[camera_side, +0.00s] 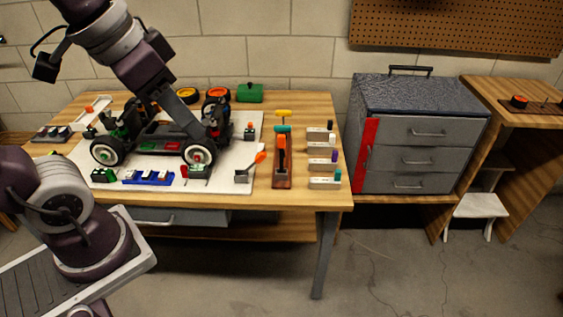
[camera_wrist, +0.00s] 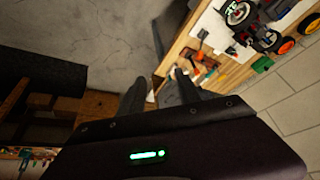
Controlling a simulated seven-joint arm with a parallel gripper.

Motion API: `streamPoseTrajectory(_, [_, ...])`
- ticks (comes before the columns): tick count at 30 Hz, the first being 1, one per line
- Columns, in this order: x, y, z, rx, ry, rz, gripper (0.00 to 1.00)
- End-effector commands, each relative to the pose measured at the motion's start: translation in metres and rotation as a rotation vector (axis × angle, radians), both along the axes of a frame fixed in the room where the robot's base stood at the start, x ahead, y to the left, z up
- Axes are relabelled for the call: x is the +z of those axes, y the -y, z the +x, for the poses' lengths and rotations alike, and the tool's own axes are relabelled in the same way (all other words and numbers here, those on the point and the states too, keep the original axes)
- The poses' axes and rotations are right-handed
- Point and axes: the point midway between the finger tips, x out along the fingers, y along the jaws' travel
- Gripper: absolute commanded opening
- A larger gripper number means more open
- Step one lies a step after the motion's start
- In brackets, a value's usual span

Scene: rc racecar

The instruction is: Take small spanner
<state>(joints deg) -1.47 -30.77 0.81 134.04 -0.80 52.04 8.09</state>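I cannot make out for certain which item is the small spanner. A wooden rack (camera_side: 282,182) on the right part of the table holds upright tools with orange, teal and yellow parts. Left of it, an orange-tipped tool (camera_side: 260,157) leans in a small grey holder. The rack shows small in the wrist view (camera_wrist: 199,76), beyond my fingers. My gripper (camera_wrist: 159,78) is open, with its two dark fingers apart and nothing visible between them.
An RC car chassis (camera_side: 155,143) stands on a white mat (camera_side: 226,183). Small blocks with coloured pieces (camera_side: 324,183) line the table's right edge. A green box (camera_side: 249,93) and loose wheels (camera_side: 188,95) sit at the back. A grey drawer cabinet (camera_side: 420,130) stands to the right.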

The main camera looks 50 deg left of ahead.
Motion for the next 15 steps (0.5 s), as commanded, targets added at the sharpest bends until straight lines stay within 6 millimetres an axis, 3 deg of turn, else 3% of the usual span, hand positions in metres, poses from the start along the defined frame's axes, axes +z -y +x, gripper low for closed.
streamPoseTrajectory(1, [0.004,-0.006,0.032,-0.038,-0.044,0.016,0.4])
streamPoseTrajectory(4, [-0.002,-0.022,0.103,-0.149,-0.122,0.057,0.4])
streamPoseTrajectory(7, [-0.03,-0.045,0.173,-0.264,-0.198,0.092,0.4])
streamPoseTrajectory(9, [-0.064,-0.064,0.217,-0.35,-0.251,0.112,0.4])
streamPoseTrajectory(12, [-0.126,-0.091,0.266,-0.474,-0.322,0.133,0.4])
streamPoseTrajectory(15, [-0.186,-0.113,0.294,-0.582,-0.374,0.144,0.4])
